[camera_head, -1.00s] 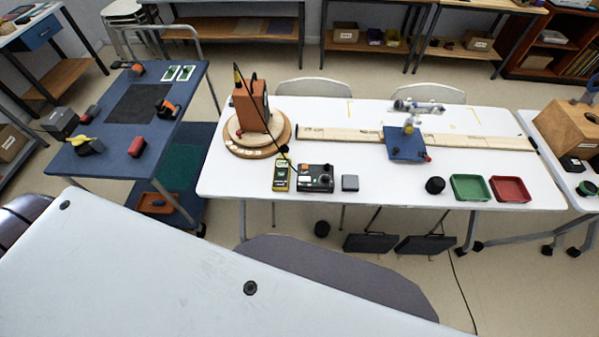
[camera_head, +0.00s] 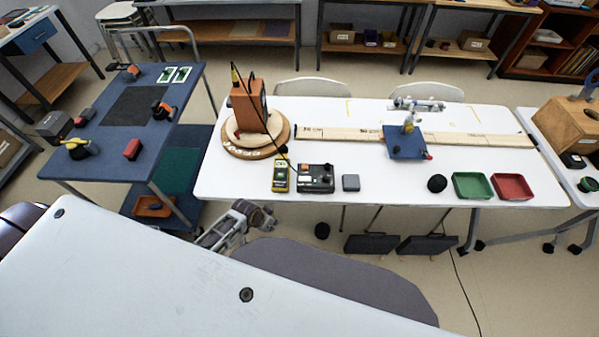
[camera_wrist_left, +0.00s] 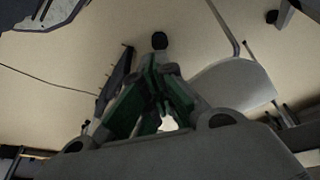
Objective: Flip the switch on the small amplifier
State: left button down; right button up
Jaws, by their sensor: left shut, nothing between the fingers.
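The small amplifier (camera_head: 316,178) looks like a dark box with a grey front part and small red and dark controls. It lies near the front edge of the white table, right of a yellow meter (camera_head: 281,176). Its switch is too small to make out. My left gripper (camera_head: 262,215) is by the table's front edge, below and left of the amplifier and apart from it. In the left wrist view its green-padded fingers (camera_wrist_left: 158,88) are shut and empty, with floor and chair behind them. My right gripper is not in view.
An orange speaker (camera_head: 247,105) stands on a round wooden turntable (camera_head: 241,150), with a cable toward the amplifier. A grey block (camera_head: 351,183), black ball (camera_head: 437,184), green tray (camera_head: 458,196) and red tray (camera_head: 497,197) line the table's front. A chair (camera_head: 320,265) stands before it.

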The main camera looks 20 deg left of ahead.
pick_arm(q)
jog(key=w+d+r+m+h+b, duration=0.15)
jog(key=d+r, duration=0.25)
jog(key=r, duration=0.8)
jog(key=w+a+r+m+h, duration=0.1)
jog(key=w+r+m, duration=0.2)
jog(key=r, duration=0.3)
jog(key=w+a+r+m+h, duration=0.1)
jog(key=w+r+m+h, duration=0.1)
jog(key=r, duration=0.5)
jog(key=w+a+r+m+g+h, duration=0.1)
jog(key=w+r+m+h, duration=0.1)
jog(key=w+r+m, duration=0.2)
notch_tip(320, 180, up, 3)
jog(key=shift+w+a+r+b, duration=0.1)
jog(key=shift+w+a+b, duration=0.1)
jog(key=shift+w+b, duration=0.3)
jog(key=shift+w+d, duration=0.1)
